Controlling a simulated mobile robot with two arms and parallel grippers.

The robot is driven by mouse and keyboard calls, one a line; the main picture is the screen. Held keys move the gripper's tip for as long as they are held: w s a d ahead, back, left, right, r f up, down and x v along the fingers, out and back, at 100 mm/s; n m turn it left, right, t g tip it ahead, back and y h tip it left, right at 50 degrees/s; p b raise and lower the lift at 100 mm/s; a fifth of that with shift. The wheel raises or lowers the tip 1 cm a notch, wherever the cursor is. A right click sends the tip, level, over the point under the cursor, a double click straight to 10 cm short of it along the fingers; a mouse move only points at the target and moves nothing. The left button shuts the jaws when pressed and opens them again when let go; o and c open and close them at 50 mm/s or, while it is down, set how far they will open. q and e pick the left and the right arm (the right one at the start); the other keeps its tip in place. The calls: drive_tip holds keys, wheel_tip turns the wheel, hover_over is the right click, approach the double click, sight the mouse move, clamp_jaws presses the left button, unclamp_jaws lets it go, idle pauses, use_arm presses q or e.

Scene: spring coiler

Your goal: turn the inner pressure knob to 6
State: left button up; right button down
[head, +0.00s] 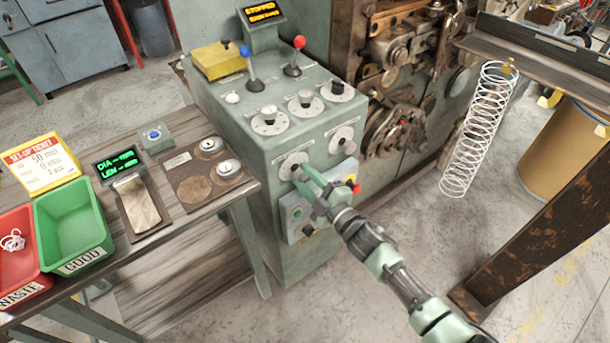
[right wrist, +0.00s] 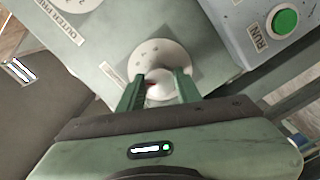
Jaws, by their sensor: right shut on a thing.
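The knob my right gripper holds shows in the head view as part of a pale round dial (head: 293,163), the left of two on the green cabinet's front face. In the right wrist view its round cap (right wrist: 160,86) sits between the fingers, in front of the pale dial plate (right wrist: 158,58) with small marks. My right gripper (head: 301,172) is shut on this knob; it also shows in the right wrist view (right wrist: 157,90). The pointer and the dial's numbers are too small or hidden to read. My left gripper is not in view.
The other front dial (head: 345,139) is at the upper right, its label beginning "OUTER PRE" (right wrist: 62,24) in the wrist view. A green RUN button (right wrist: 285,21) and a red knob (head: 354,187) are close to the gripper. A bench (head: 228,193) stands left; a large spring (head: 477,130) hangs right.

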drive_tip(key=shift+f+m+p, duration=0.1)
drive_tip(key=shift+m+p, duration=0.2)
drive_tip(key=shift+m, duration=1.7)
drive_tip(key=c, duration=1)
unclamp_jaws()
drive_tip(key=shift+o, duration=0.2)
drive_tip(key=v, duration=0.8)
drive_tip(key=shift+b, duration=0.45)
drive_tip(key=shift+w, duration=0.1)
